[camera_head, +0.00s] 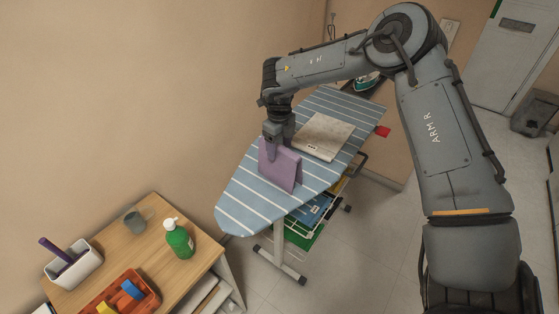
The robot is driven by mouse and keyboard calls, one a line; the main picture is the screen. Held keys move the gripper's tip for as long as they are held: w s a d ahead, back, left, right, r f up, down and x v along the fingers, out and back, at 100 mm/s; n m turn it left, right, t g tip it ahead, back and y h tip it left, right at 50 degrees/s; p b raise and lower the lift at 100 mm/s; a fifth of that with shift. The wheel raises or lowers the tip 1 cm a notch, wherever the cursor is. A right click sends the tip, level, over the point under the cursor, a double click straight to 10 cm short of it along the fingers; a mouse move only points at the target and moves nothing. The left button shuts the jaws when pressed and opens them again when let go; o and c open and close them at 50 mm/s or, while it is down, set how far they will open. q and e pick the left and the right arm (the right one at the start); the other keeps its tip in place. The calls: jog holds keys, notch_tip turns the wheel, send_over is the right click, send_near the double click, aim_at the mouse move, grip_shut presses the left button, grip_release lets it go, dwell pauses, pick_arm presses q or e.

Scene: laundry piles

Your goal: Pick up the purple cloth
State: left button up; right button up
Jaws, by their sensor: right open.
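The purple cloth (283,167) is on the blue-and-white striped ironing board (247,203). It stands up like a folded panel, with its lower edge at the board. My right gripper (271,152) points down at the cloth's upper left part, with its fingers overlapping the cloth in the picture. The right gripper is open; I cannot tell whether the fingers touch the cloth. My left gripper is not in view.
A folded whitish cloth (323,136) lies on the board behind the purple one. An iron (367,81) sits at the far end. A wooden table (150,242) at lower left holds a green bottle (180,241), a grey cup (134,221) and an orange tray (145,300).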

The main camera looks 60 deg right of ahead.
aim_at(280, 163)
jog(key=shift+f, duration=1.6)
jog(key=shift+c, duration=0.4)
jog(key=c, duration=1.1)
jog(key=shift+r, duration=0.15)
